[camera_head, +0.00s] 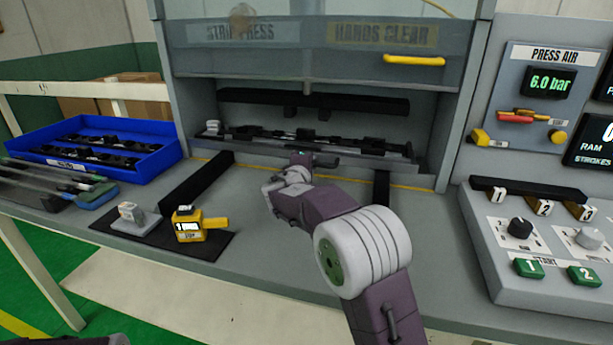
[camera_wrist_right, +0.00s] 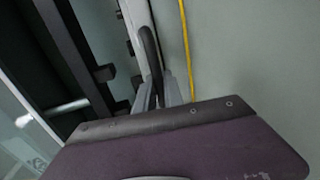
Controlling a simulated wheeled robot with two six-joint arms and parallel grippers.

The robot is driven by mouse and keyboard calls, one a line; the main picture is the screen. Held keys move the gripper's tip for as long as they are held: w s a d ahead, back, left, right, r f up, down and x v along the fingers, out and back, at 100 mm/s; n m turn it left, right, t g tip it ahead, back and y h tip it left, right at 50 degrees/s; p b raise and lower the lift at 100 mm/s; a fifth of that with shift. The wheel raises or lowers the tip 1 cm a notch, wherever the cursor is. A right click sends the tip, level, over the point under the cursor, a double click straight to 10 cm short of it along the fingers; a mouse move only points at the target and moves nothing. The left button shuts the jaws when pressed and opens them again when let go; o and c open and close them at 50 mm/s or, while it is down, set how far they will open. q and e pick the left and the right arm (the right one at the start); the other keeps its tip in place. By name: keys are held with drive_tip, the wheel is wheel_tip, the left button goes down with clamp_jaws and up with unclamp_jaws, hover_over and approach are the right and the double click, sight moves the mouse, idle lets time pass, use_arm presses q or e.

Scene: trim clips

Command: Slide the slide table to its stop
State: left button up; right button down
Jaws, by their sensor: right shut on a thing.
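The slide table (camera_head: 408,162) is a grey plate carrying a long dark trim part (camera_head: 330,138). It lies inside the press opening, below a black bar (camera_head: 310,100). My right gripper (camera_head: 325,158) reaches to its front edge, and my arm hides part of that edge. In the right wrist view, the fingers (camera_wrist_right: 160,92) are shut on a black curved handle (camera_wrist_right: 150,50) along the table's edge. Two black rails (camera_head: 195,180) run forward from the opening, one on each side. My left gripper is not in view.
A yellow gauge (camera_head: 189,224) and a small grey block (camera_head: 131,212) sit on a black mat front left. A control box with green buttons (camera_head: 529,268) stands at the right. The raised press guard (camera_head: 300,50) hangs above.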

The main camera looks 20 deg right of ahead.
drive_tip(key=shift+r+x, duration=0.2)
drive_tip(key=shift+x, duration=0.8)
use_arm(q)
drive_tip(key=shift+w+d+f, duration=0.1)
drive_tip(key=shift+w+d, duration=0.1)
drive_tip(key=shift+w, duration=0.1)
use_arm(e)
drive_tip(key=shift+r, duration=0.25)
drive_tip(key=c, duration=1.6)
unclamp_jaws()
drive_tip(key=shift+w, duration=0.1)
drive_tip(key=shift+o, duration=0.7)
drive_tip(key=shift+w+d+f, duration=0.15)
drive_tip(key=shift+f, duration=0.05)
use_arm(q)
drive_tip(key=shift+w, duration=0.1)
use_arm(e)
drive_tip(key=v, duration=0.9)
drive_tip(key=shift+b, duration=0.4)
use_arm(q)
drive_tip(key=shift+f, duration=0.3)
